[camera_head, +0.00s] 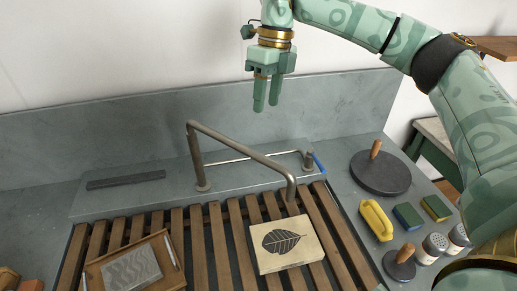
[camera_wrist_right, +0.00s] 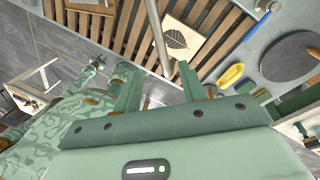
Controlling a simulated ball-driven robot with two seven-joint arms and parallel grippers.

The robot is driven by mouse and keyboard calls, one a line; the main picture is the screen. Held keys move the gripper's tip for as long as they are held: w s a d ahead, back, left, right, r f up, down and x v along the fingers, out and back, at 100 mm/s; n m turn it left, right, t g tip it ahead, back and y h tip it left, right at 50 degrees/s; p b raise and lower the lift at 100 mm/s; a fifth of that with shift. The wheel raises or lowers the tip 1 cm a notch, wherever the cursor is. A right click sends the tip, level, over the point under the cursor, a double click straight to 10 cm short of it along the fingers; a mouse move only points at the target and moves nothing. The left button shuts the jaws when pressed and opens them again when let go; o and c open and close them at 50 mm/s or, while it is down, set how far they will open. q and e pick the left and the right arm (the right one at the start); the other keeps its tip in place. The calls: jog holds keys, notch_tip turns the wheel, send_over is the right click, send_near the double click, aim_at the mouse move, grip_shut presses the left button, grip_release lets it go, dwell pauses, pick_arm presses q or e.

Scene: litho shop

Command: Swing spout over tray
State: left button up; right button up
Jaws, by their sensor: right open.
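The spout (camera_head: 240,147) is a bent grey pipe on an upright post at the back ledge. Its arm slants toward the front right, and its down-turned end is over the cream leaf block (camera_head: 286,244). The wood-framed tray (camera_head: 102,276) with a grey plate lies to the left on the slats, away from the spout's end. My right gripper (camera_head: 266,103) hangs open and empty above and behind the spout. In the right wrist view, the spout (camera_wrist_right: 158,38) shows beyond the parted fingers (camera_wrist_right: 158,78). Mint arm parts show at that view's left, but my left gripper's jaws are unclear.
A slatted wooden rack (camera_head: 178,238) covers the sink. A blue-handled tap (camera_head: 318,162) stands right of the spout post. On the right counter are a grey disc with a knob (camera_head: 381,174), a yellow holder (camera_head: 376,220), sponges and shakers. The back wall stands close behind.

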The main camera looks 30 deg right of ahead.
aim_at(258, 153)
jog(key=f, duration=0.4)
jog(key=a+f, duration=0.1)
jog(key=f, duration=0.3)
jog(key=s+a+f+b, duration=0.1)
jog(key=f, duration=0.4)
jog(key=shift+a+f, duration=0.1)
jog(key=shift+a, duration=0.1)
grip_shut()
